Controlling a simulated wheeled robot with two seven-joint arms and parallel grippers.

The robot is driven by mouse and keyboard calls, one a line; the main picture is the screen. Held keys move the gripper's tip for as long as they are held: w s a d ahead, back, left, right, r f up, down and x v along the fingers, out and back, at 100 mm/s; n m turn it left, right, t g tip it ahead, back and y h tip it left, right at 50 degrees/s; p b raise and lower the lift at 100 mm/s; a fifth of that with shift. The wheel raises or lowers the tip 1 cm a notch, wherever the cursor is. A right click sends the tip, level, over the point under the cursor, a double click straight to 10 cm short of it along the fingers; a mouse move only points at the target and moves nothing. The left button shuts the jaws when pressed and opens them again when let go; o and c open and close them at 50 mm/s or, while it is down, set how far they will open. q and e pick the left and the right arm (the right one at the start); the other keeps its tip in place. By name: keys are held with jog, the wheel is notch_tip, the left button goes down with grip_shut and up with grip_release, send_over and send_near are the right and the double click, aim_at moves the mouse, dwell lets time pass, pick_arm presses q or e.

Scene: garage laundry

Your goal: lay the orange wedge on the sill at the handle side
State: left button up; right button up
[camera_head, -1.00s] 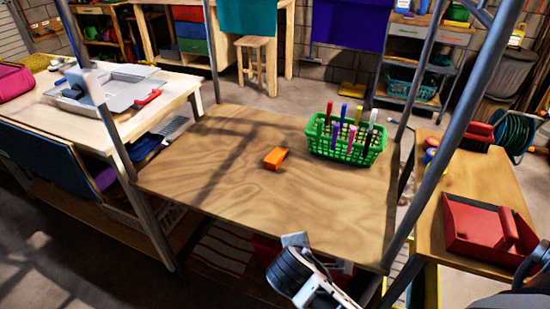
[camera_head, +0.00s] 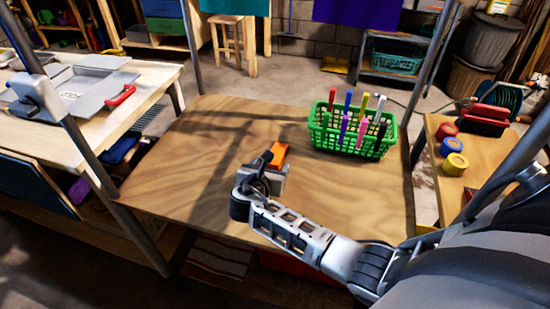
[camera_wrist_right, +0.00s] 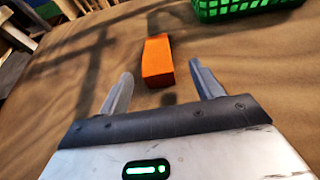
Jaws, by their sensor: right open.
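The orange wedge (camera_head: 278,155) lies on the wooden tabletop, left of the green basket, partly hidden by my right gripper in the head view. My right gripper (camera_head: 268,162) reaches over the table from the lower right. In the right wrist view its two fingers (camera_wrist_right: 160,88) are spread apart and empty. The orange wedge (camera_wrist_right: 157,62) lies just ahead of the fingertips, roughly in line with the gap between them, on the wood. The sill and its handle side cannot be made out for certain. My left gripper is not in view.
A green basket (camera_head: 325,138) with several coloured markers stands right of the wedge; it also shows at the top right of the wrist view (camera_wrist_right: 225,12). Metal posts rise at the table's sides. Tape rolls (camera_head: 455,162) sit on the right bench. The table's left part is clear.

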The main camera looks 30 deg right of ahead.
aim_at(277, 154)
jog(key=b+x, duration=0.1)
jog(key=x, duration=0.6)
jog(key=shift+w, duration=0.35)
jog(key=shift+c, duration=0.3)
jog(key=c, duration=1.1)
